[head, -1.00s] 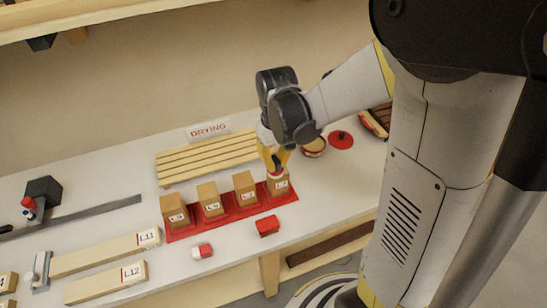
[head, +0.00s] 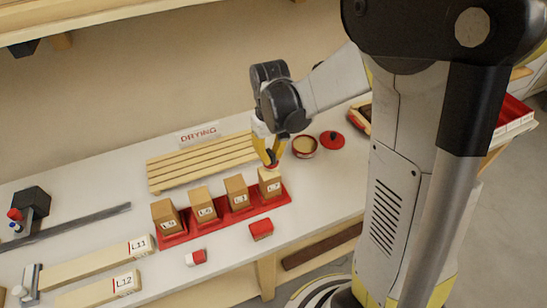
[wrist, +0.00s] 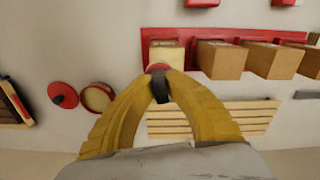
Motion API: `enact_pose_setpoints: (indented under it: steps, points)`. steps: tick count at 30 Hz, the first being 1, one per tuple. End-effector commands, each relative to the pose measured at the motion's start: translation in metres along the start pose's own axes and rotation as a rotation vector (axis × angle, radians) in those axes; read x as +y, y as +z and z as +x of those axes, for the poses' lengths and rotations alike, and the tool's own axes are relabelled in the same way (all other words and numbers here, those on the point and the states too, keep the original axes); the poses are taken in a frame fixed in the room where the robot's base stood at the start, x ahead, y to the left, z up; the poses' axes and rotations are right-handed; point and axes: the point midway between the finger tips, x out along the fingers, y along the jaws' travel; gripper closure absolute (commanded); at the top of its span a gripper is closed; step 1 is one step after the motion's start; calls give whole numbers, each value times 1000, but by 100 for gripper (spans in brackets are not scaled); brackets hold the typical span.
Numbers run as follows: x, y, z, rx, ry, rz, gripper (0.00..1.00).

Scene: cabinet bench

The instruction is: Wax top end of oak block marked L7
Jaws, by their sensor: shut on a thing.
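Several upright oak blocks stand in a row on a red tray (head: 216,221). The rightmost block (head: 270,188) has a small label that seems to read L7. Its top is paler than the others; it also shows in the wrist view (wrist: 165,54). My gripper (head: 270,156) is shut on a small dark applicator with a red end (wrist: 158,68). The red end is at the back edge of the rightmost block's top; I cannot tell whether it touches. An open round tin (head: 304,146) with pale contents stands behind and to the right, its red lid (head: 332,141) beside it.
A slatted wooden rack (head: 200,160) lies behind the blocks, with a DRYING sign (head: 199,133) at its back. A red block (head: 261,229) and a red-and-white one (head: 196,257) lie in front. Boards marked L11 (head: 100,262) and L12 (head: 98,292) lie at left.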

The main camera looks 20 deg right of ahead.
Motion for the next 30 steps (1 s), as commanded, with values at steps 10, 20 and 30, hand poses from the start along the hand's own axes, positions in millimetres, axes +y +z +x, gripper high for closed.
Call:
enact_pose_setpoints:
  steps: [10, 20, 30]
  points:
    - [-21, -3, -1, 0, -1, 1, 100]
    - [-6, 19, -3, 0, -1, 3, 100]
    - [-7, 26, -2, 0, -1, -2, 100]
